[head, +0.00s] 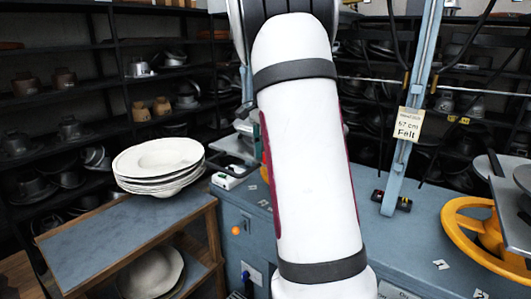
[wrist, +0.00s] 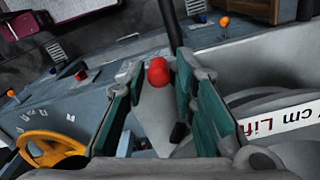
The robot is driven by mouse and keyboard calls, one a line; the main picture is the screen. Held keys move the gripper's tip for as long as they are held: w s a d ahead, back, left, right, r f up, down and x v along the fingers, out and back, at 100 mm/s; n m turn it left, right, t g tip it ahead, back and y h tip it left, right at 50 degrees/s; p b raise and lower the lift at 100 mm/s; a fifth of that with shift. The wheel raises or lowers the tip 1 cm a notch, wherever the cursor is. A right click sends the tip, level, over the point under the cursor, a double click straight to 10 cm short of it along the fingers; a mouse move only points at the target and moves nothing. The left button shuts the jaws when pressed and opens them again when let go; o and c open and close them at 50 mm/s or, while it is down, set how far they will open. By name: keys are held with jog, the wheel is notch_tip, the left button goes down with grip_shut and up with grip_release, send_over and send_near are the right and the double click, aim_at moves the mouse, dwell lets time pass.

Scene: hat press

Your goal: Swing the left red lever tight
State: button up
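In the wrist view, a red rounded knob (wrist: 158,72), apparently the end of the red lever, shows between the fingertips of my gripper (wrist: 156,68). The gripper is open, with a teal-padded finger on each side and a visible gap. I cannot tell whether either finger touches the knob; the right fingertip is very close to it. The rest of the lever is mostly hidden. In the head view my white arm fills the middle and hides both the gripper and the lever.
A yellow handwheel (head: 478,236) stands at the right of the blue press table (head: 410,240); it also shows in the wrist view (wrist: 47,150). White hat forms (head: 160,160) are stacked on a cart (head: 110,240) at left. A blue post (head: 410,120) rises right of my arm.

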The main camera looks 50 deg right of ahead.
notch_tip(320, 180, up, 11)
jog(key=shift+r, duration=0.2)
dwell(0.7)
jog(key=s+a+n+t, duration=0.1)
jog(key=s+a+n, duration=0.3)
jog(key=a, duration=0.7)
jog(key=s+a+n+t, duration=0.2)
jog(key=a+n, duration=0.4)
jog(key=a, duration=0.4)
jog(key=s+a+f+n+t, duration=0.2)
jog(key=s+a+f+n, duration=0.7)
jog(key=a, duration=0.4)
jog(key=s+n, duration=0.1)
jog(key=s, duration=0.1)
jog(key=shift+s+f+n, duration=0.2)
jog(key=shift+s+n, duration=0.1)
jog(key=shift+s, duration=0.1)
jog(key=shift+d, duration=0.15)
